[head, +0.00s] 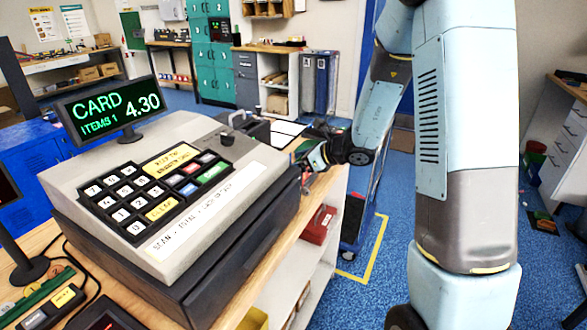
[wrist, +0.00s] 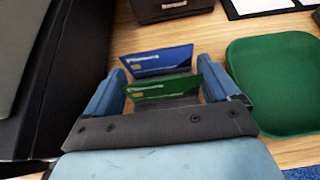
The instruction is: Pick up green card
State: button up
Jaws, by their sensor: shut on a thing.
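The green card (wrist: 162,90) stands upright between the two fingers of my gripper (wrist: 165,86) in the wrist view. The fingers are shut on its left and right edges. A blue card (wrist: 155,61) stands upright just behind it, also close to the fingertips. The lower edges of the cards are hard to make out. In the head view my gripper (head: 308,162) is low at the counter, just beyond the right side of the cash register; the held card is too small to tell there.
The cash register (head: 150,262) fills the left of the head view; its display (head: 113,107) reads CARD, ITEMS 1, 4.30. A green tray (wrist: 275,85) lies right of my gripper in the wrist view. A dark box (wrist: 170,9) stands behind the cards.

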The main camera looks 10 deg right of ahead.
notch_tip(320, 180, up, 18)
dwell(0.6)
jog(key=o, duration=0.5)
jog(key=shift+c, duration=1)
